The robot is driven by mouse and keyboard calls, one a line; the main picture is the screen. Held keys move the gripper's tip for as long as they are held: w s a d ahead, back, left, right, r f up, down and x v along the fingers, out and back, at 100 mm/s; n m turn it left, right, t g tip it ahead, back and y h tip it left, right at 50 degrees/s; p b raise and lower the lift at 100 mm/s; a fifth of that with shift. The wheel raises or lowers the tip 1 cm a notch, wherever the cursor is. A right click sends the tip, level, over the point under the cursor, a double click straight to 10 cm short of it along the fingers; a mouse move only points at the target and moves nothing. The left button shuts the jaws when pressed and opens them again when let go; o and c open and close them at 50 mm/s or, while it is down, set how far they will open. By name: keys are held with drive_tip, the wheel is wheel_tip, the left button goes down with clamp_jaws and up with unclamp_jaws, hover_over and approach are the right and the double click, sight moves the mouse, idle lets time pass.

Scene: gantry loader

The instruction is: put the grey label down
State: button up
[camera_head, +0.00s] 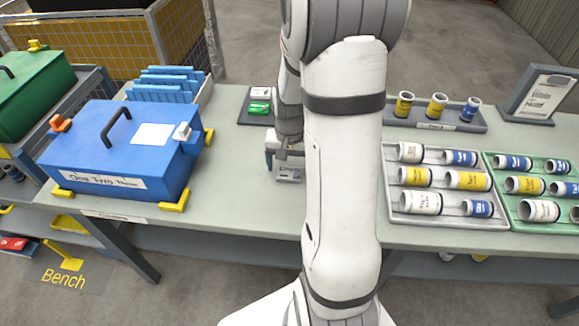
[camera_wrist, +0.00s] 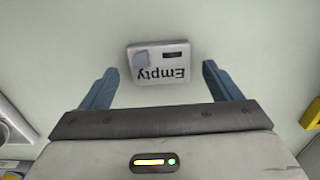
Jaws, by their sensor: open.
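The grey label (camera_wrist: 158,74), marked "Empty", lies flat on the pale bench top, and its writing is upside down in the wrist view. It also shows in the head view (camera_head: 289,175), just below my gripper (camera_head: 284,158). In the wrist view my gripper (camera_wrist: 157,68) is open, with one blue-grey finger on each side of the label. A gap of bare bench shows between the label and each finger. My arm hides part of the bench behind and to the right of it.
A blue lidded box (camera_head: 128,155) with yellow corner feet stands to the left. A grey tray (camera_head: 395,212) and a green tray (camera_head: 507,222) of labelled tubes lie to the right. Bare bench surrounds the label.

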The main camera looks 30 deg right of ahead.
sight(289, 173)
wheel_tip(289, 173, up, 10)
drive_tip(key=s+a+r+n+t, duration=0.1)
drive_tip(key=s+a+r+n, duration=0.2)
drive_tip(key=s+a, duration=0.3)
drive_tip(key=s+a+r+n+t, duration=0.1)
drive_tip(key=s+a+r+n, duration=0.2)
drive_tip(key=s+a, duration=0.3)
drive_tip(key=shift+s+r+n+t+p, duration=0.2)
drive_tip(key=shift+s+n+t+p, duration=0.1)
drive_tip(key=shift+s+n, duration=0.1)
